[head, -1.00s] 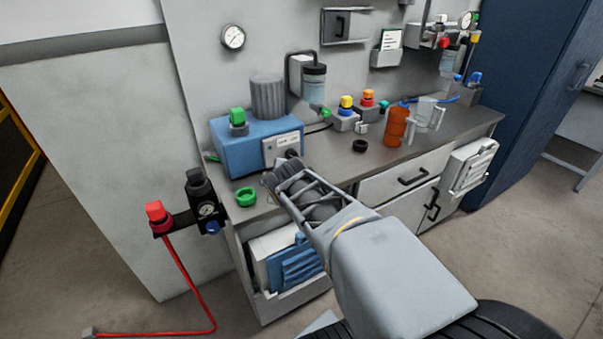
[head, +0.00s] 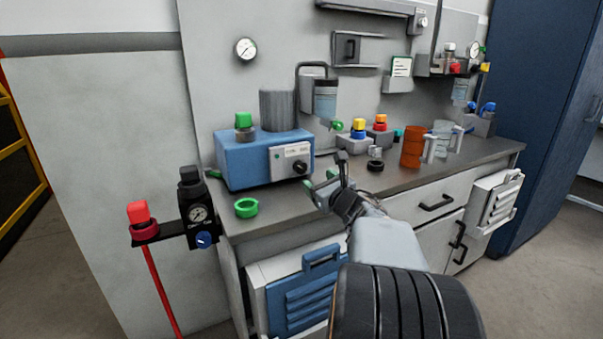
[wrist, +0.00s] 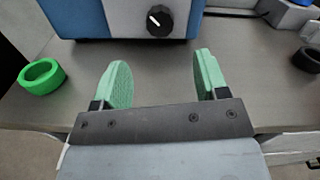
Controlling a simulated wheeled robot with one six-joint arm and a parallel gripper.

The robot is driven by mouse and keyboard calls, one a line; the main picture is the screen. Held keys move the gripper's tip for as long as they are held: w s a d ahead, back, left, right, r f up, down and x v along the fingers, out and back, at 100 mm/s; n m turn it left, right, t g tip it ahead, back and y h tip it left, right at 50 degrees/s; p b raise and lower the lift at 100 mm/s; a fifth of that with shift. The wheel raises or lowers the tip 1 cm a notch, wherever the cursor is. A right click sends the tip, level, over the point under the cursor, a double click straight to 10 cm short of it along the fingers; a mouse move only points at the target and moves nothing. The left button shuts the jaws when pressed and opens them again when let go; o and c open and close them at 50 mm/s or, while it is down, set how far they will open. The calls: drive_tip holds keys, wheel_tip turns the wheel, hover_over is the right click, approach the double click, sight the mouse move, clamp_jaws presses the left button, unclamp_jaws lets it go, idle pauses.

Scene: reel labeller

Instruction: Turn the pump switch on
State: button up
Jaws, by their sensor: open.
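The blue pump box (head: 245,165) stands on the left part of the bench, with a light grey panel (head: 291,158) on its front. A black knob (head: 300,167) with a white pointer line sits low on that panel. In the wrist view the knob (wrist: 159,20) is at the top centre, and its line slants toward the upper left. My gripper (head: 326,182) is open and empty, just in front of and right of the knob in the head view. In the wrist view its green fingertips (wrist: 162,80) are spread apart, short of the knob and not touching it.
A green ring (head: 246,208) lies on the bench front left of my gripper; a black ring (head: 375,166) lies to the right. Button boxes, an orange beaker (head: 412,147) and a clear beaker (head: 441,132) stand further right. A red valve (head: 138,213) sticks out at left.

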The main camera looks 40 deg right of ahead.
sight(302, 169)
drive_tip(key=w, duration=0.3)
drive_tip(key=w+d, duration=0.1)
drive_tip(key=w, duration=0.6)
drive_tip(key=shift+w+d, duration=0.1)
drive_tip(key=shift+d, duration=0.05)
drive_tip(key=shift+c, duration=0.3)
drive_tip(key=c, duration=0.9)
drive_tip(key=shift+o, duration=0.2)
